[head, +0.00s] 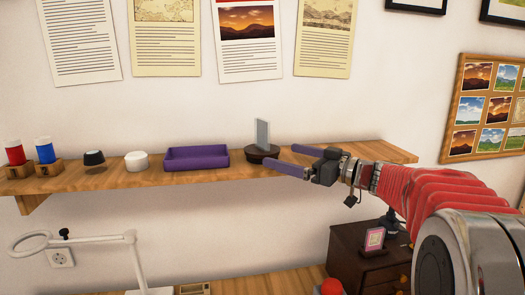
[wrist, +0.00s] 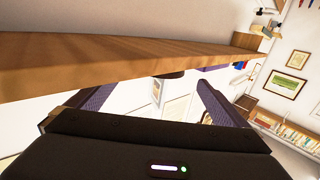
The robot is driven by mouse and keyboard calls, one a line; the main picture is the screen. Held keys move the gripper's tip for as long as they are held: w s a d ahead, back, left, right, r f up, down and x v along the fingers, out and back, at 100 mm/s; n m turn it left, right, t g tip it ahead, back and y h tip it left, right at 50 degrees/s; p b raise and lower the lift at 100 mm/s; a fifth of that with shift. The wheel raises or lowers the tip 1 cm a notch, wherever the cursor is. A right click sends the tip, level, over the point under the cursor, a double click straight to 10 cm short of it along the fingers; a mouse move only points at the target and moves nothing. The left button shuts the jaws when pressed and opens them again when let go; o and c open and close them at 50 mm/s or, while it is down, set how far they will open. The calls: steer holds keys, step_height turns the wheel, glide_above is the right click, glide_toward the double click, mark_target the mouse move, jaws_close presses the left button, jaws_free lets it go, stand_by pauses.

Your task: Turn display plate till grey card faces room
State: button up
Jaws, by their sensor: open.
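The display plate (head: 262,152) is a small dark round base on the wooden wall shelf. A grey card (head: 262,133) stands upright on it and shows as a narrow, angled panel, so I cannot tell which way its face points. My gripper (head: 271,154) has two purple fingers spread apart beside the plate, coming from the right; one finger overlaps the plate's front in the head view. Whether they touch it I cannot tell.
The wooden shelf (head: 110,180) also holds a purple tray (head: 196,158), a white round piece (head: 137,161), a dark knob (head: 94,158) and red and blue bottles (head: 44,152). Printed sheets (head: 248,38) hang above. A white lamp (head: 135,262) stands below.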

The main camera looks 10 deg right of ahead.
mark_target(262, 150)
steer(key=x, duration=0.9)
steer(key=shift+c, duration=0.3)
steer(key=c, duration=0.9)
steer(key=shift+d, duration=0.15)
steer(key=shift+c, duration=0.5)
